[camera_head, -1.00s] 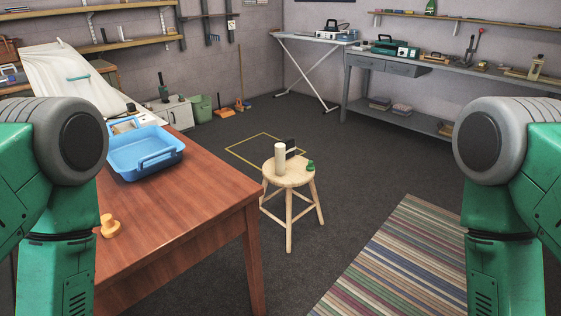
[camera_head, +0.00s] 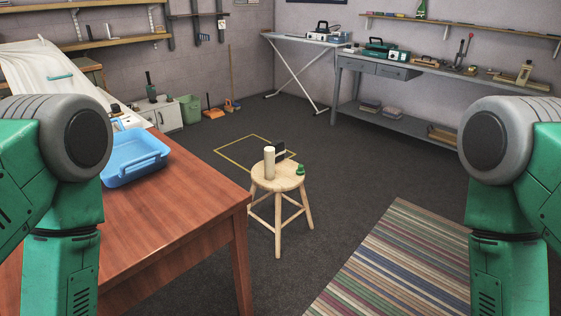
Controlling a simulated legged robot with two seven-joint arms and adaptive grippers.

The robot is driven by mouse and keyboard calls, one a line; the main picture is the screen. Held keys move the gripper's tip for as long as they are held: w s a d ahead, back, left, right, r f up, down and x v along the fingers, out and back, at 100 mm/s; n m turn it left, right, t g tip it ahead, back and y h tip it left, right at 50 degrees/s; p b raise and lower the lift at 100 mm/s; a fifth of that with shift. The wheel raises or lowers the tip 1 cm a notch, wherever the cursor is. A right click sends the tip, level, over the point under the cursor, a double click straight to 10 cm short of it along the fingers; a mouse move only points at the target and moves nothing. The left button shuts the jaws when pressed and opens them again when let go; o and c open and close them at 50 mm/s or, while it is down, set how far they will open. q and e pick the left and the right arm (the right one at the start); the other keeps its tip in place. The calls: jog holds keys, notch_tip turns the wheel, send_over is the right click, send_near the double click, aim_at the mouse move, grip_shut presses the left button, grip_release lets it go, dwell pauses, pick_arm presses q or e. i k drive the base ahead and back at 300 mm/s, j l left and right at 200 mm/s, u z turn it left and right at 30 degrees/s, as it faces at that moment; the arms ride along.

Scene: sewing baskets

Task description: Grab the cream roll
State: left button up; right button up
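The cream roll (camera_head: 269,163) stands upright on a round wooden stool (camera_head: 278,182) in the middle of the view. A dark object (camera_head: 280,147) stands just behind it, and a small green item (camera_head: 301,169) sits on the stool's right side. Green and grey links of my arms show at the left and right edges. Neither gripper is in view.
A wooden table (camera_head: 190,215) with a blue tray (camera_head: 134,158) stands left of the stool. A striped rug (camera_head: 400,265) lies to the right. A grey workbench (camera_head: 400,117) stands along the back wall. Dark floor around the stool is clear.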

aim_at(269, 152)
jog(key=i+l+z, duration=0.35)
jog(key=i, duration=0.2)
jog(key=i+l+z, duration=0.25)
jog(key=i+z, duration=0.15)
jog(key=i, duration=0.2)
jog(key=i+z, duration=0.35)
jog(key=i, duration=0.2)
jog(key=i+u, duration=0.3)
jog(key=i+l+u, duration=0.15)
jog(key=i+u, duration=0.2)
jog(key=i, duration=0.15)
jog(key=i+l+u, duration=0.3)
jog(key=i+j+u, duration=0.1)
jog(key=i+u, duration=0.55)
jog(key=u, duration=0.2)
jog(key=i+u, duration=0.45)
jog(key=k+l, duration=0.05)
jog(key=k, duration=0.05)
